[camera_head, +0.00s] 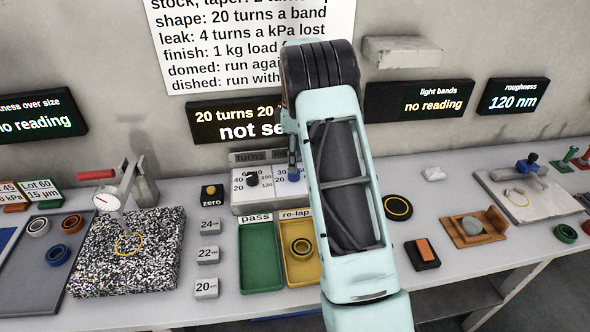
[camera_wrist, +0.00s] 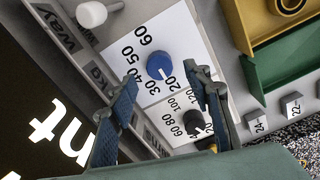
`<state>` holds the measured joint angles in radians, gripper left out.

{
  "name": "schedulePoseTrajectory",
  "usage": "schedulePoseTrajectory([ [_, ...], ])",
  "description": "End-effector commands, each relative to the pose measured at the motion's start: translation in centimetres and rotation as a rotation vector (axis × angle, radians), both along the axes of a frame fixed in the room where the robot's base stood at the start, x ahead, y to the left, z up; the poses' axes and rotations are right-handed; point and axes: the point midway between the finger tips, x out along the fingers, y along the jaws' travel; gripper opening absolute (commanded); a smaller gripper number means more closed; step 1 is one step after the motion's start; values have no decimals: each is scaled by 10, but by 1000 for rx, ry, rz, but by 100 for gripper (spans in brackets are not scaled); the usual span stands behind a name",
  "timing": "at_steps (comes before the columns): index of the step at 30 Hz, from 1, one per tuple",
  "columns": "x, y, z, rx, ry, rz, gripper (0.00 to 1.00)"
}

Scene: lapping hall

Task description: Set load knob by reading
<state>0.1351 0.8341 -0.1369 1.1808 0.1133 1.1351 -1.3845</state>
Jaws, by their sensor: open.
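The blue knob (camera_wrist: 158,66) sits on a white dial marked 20 to 60, under a label ending in "kg"; its white line points near 20. My gripper (camera_wrist: 161,74) is open, with one finger on each side of the blue knob in the wrist view; contact is unclear. In the head view my gripper (camera_head: 292,155) is above the blue knob (camera_head: 293,174), and my arm hides the panel's right part. A black knob (camera_wrist: 195,122) with a larger scale stands beside it, labelled turns in the head view. A dark display (camera_head: 235,118) reads "20 turns 20" and "not se", partly hidden.
A white knob (camera_wrist: 92,14) is on the panel's other side. The roughness display (camera_head: 513,97) reads 120 nm; the light bands display (camera_head: 420,100) says no reading. A green pass tray (camera_head: 260,285) and yellow re-lap tray (camera_head: 283,272) lie in front. A wall sheet (camera_head: 230,50) lists rules.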

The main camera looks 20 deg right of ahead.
Motion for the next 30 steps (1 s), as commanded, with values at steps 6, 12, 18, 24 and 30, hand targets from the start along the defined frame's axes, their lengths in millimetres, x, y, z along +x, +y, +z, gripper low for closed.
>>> schedulePoseTrajectory([
  [6,0,0,-37,-1,2,0,45],
  [12,0,0,-51,-1,0,0,45],
  [18,0,0,-52,-2,-1,0,45],
  [24,0,0,-52,-2,-1,0,32],
  [30,0,0,-52,-2,-1,0,10],
])
